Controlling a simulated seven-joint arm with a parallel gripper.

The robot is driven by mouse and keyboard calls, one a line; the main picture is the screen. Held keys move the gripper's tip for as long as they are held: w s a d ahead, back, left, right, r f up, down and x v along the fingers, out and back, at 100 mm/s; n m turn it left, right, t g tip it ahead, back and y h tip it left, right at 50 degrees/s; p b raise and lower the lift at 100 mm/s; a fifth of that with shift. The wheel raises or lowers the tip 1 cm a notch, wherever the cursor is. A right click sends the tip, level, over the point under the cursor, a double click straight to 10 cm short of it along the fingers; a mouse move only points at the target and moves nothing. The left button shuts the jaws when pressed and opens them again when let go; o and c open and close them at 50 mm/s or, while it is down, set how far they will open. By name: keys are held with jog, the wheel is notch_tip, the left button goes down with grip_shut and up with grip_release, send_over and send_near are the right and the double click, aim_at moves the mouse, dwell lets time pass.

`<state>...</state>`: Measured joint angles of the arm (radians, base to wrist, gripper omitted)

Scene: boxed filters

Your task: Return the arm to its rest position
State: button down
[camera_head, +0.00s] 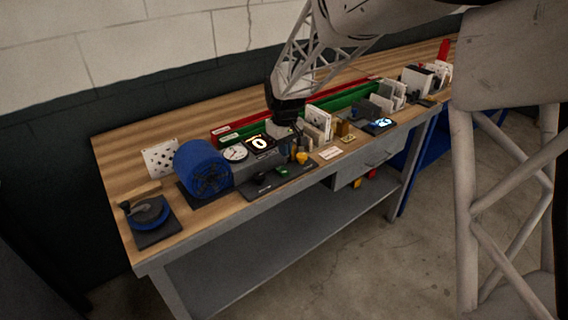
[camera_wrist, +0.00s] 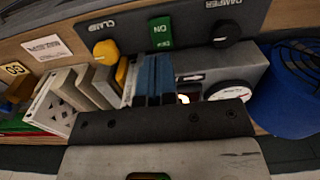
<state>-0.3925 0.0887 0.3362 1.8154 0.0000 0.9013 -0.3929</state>
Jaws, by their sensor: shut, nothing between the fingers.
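My arm reaches down from the top of the head view, with my gripper (camera_head: 292,138) low over the bench, close to the control box with the lit display (camera_head: 259,142). In the wrist view my gripper (camera_wrist: 151,72) shows as a dark bolted palm with narrow bluish fingers together and no gap holding anything. The fingers point toward the control panel (camera_wrist: 190,55), which has a yellow knob, a green switch and a black knob. Upright filters (camera_wrist: 62,100) stand to the left of the fingers. Whether the fingers touch anything is unclear.
A blue drum-shaped blower (camera_head: 203,168) and a round gauge (camera_head: 235,153) stand left of my gripper. Card-like filters (camera_head: 318,120) and a green rail (camera_head: 345,102) lie to the right.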

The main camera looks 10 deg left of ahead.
jog(key=s+d+r+m+t, duration=0.1)
jog(key=s+d+r+m, duration=0.1)
jog(key=s+d+r, duration=0.55)
jog(key=s+d+r+m, duration=0.2)
jog(key=s+d+r, duration=0.2)
jog(key=s+d, duration=0.6)
jog(key=s+d+m, duration=0.1)
jog(key=s+d, duration=0.2)
jog(key=s, duration=0.4)
jog(key=s+d+m+t, duration=0.1)
jog(key=s+d+m, duration=0.1)
jog(key=s+d, duration=0.2)
jog(key=s+d+m, duration=0.2)
jog(key=s+d, duration=0.2)
jog(key=s, duration=0.5)
jog(key=shift+s+t, duration=0.3)
jog(key=shift+s, duration=0.1)
jog(key=shift+w+r, duration=0.1)
jog(key=shift+r, duration=0.05)
